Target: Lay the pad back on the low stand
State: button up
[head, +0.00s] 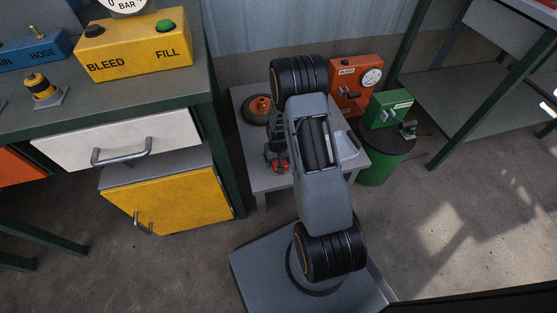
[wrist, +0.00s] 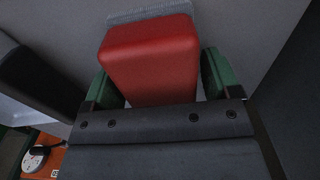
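The pad (wrist: 150,58) is a red block with a grey, ridged strip along its far edge in the wrist view. The green fingers of my gripper (wrist: 160,82) stand on both sides of it, close against its sides, and the gripper appears shut on it. In the head view my gripper (head: 278,158) is over the left part of the low stand (head: 262,183), a small grey table. A bit of red shows by the fingers there. My arm hides much of the stand's top. I cannot tell whether the pad touches the stand.
An orange box with a gauge (head: 356,84) is behind the stand. A green drum (head: 382,160) is close on the right. A yellow-fronted cabinet (head: 170,200) and workbench (head: 130,110) are on the left.

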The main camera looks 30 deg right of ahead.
jog(key=shift+o, duration=0.8)
jog(key=shift+r, duration=0.1)
notch_tip(320, 180, up, 12)
jog(key=p, duration=0.5)
jog(key=shift+r, duration=0.1)
jog(key=s+a+r+t+p, duration=0.1)
jog(key=s+a+r+p, duration=0.2)
jog(key=r+p, duration=0.7)
jog(key=s+a+r+n+t+p, duration=0.1)
jog(key=s+a+r+p, duration=0.2)
jog(key=r, duration=2.3)
jog(key=s+a+r+n+t+p, duration=0.1)
jog(key=s+a+r+p, duration=0.2)
jog(key=s+r+p, duration=0.6)
notch_tip(320, 180, up, 10)
jog(key=p, duration=0.8)
jog(key=shift+s+a+t, duration=0.25)
jog(key=shift+s+t, duration=0.05)
